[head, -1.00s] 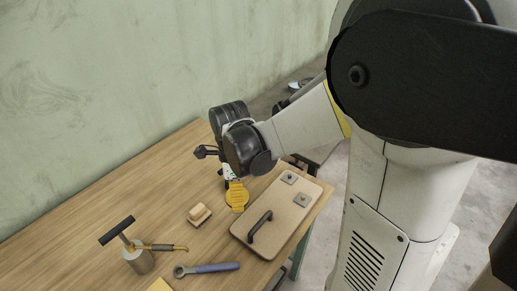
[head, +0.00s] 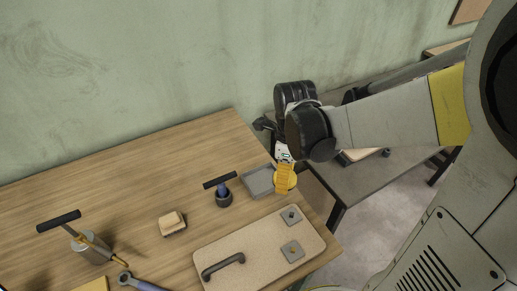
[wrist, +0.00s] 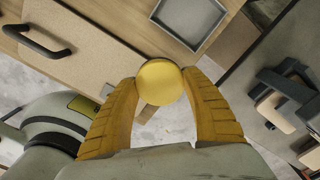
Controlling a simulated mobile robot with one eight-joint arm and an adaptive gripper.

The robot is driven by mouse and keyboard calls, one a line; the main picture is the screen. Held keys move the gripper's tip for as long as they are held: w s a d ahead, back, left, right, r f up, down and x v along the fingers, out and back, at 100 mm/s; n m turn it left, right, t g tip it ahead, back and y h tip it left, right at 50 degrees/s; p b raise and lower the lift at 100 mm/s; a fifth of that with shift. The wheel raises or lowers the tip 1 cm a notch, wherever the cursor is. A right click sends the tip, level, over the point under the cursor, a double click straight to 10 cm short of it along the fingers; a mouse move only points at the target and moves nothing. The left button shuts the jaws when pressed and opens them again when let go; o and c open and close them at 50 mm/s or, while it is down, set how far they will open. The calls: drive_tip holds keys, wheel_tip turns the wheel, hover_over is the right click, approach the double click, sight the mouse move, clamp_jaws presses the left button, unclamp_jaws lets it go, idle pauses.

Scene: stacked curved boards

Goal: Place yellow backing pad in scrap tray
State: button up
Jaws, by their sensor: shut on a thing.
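The yellow backing pad (wrist: 159,82) is a round yellow disc. My gripper (wrist: 160,90) is shut on it, with one orange finger on each side. In the head view my gripper (head: 285,186) is above the table's right edge, beside the scrap tray, and its fingers partly hide the pad. The scrap tray (head: 258,181) is a shallow grey square tray on the table's right part. In the wrist view the tray (wrist: 178,35) is at the top, beyond the pad and apart from it. The tray's visible floor is bare.
A tan board with a black handle (head: 258,251) lies in front of the tray. A black-handled tool in a dark cup (head: 223,197) stands left of the tray. A sanding block (head: 172,223) and a grey pump-like canister (head: 88,247) are farther left. A second grey bench (head: 385,185) is at right.

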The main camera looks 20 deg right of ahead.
drive_tip(key=b, duration=0.3)
hover_over(263, 181)
wheel_tip(263, 181, down, 7)
drive_tip(key=shift+r, duration=0.2)
drive_tip(key=shift+s+f+b, duration=0.1)
drive_tip(key=shift+f+b, duration=0.9)
drive_tip(key=shift+f, duration=0.9)
drive_tip(key=shift+f, duration=0.25)
drive_tip(key=o, duration=1.4)
drive_tip(key=shift+c, duration=0.2)
drive_tip(key=shift+r, duration=0.1)
